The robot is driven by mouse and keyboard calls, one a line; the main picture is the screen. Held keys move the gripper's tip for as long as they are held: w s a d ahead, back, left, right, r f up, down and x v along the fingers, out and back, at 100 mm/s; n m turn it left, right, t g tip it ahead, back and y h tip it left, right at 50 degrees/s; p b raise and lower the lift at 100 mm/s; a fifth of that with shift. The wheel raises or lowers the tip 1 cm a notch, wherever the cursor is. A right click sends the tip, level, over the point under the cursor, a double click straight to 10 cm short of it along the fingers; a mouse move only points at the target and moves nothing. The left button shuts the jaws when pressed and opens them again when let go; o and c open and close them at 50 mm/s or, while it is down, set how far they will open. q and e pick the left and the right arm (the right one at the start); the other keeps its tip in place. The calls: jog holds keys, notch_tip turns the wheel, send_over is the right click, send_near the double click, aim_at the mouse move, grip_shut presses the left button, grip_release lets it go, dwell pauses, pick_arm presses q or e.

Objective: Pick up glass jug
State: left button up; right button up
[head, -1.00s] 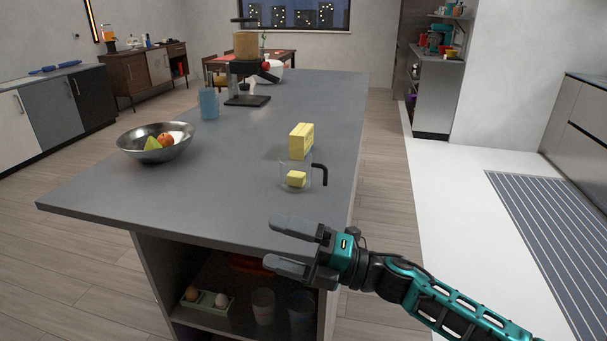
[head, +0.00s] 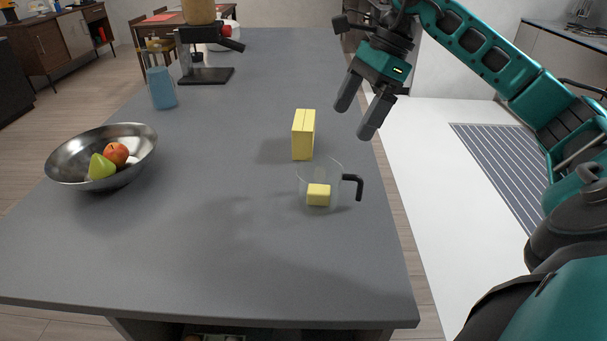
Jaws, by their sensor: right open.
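The glass jug (head: 309,183) is clear, with a black handle (head: 354,186) on its right side. It stands upright on the grey counter, and a small yellow block (head: 318,194) shows in it. My right gripper (head: 358,121) is open and empty, pointing down above the counter's right side. In the picture it is above and right of the jug, apart from it. My left gripper is not in view.
A taller yellow block (head: 303,134) stands just behind the jug. A metal bowl (head: 70,168) with fruit is at the left, and a blue cup (head: 162,88) and a coffee machine (head: 208,75) stand farther back. The counter (head: 220,260) is clear in front of the jug.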

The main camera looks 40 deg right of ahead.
send_near(327, 167)
jog(key=s+a+f, duration=0.2)
jog(key=a, duration=0.2)
jog(key=x, duration=0.5)
jog(key=shift+w+f, duration=0.1)
jog(key=shift+w, duration=0.1)
jog(key=c, duration=1.4)
